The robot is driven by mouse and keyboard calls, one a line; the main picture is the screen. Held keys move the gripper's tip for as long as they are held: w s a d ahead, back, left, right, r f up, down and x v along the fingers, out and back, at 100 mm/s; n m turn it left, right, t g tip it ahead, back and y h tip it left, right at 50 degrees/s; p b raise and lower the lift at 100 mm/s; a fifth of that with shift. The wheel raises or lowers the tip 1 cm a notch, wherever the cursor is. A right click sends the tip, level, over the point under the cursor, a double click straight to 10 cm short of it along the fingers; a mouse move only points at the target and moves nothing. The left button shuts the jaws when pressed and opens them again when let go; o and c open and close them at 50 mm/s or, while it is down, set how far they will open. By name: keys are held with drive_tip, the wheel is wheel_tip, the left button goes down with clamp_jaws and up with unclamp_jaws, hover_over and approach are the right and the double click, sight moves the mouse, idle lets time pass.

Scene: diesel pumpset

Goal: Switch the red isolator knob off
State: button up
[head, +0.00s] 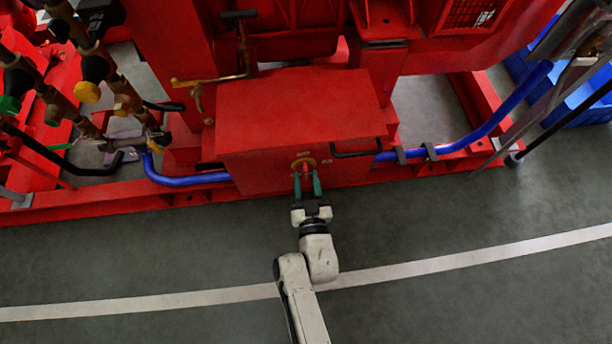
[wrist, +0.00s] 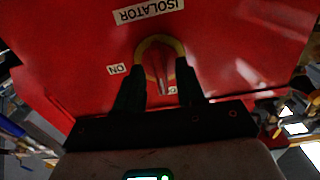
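The red isolator knob (wrist: 160,70) sits on a yellow round plate (wrist: 151,43) on the front of the red box. In the wrist view its long grip runs nearly up and down the picture. An upside-down "ISOLATOR" label (wrist: 149,10) is above it and an "ON" label (wrist: 116,69) to its left. Another label below is mostly hidden. In the head view the knob (head: 306,167) is at the box's lower front. My gripper (wrist: 160,92) is open, its two dark fingers on either side of the knob with gaps showing; it also shows in the head view (head: 307,180).
The red box (head: 300,105) has a black handle (head: 357,150) right of the knob. Blue pipes (head: 480,130) run along the red base frame. Valves and pipes (head: 85,90) stand at the left. The grey floor (head: 450,215) in front is clear.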

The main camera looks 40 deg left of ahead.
drive_tip(key=p+v, duration=0.2)
drive_tip(key=v, duration=0.7)
drive_tip(key=shift+s+d, duration=0.25)
drive_tip(key=shift+s, duration=0.05)
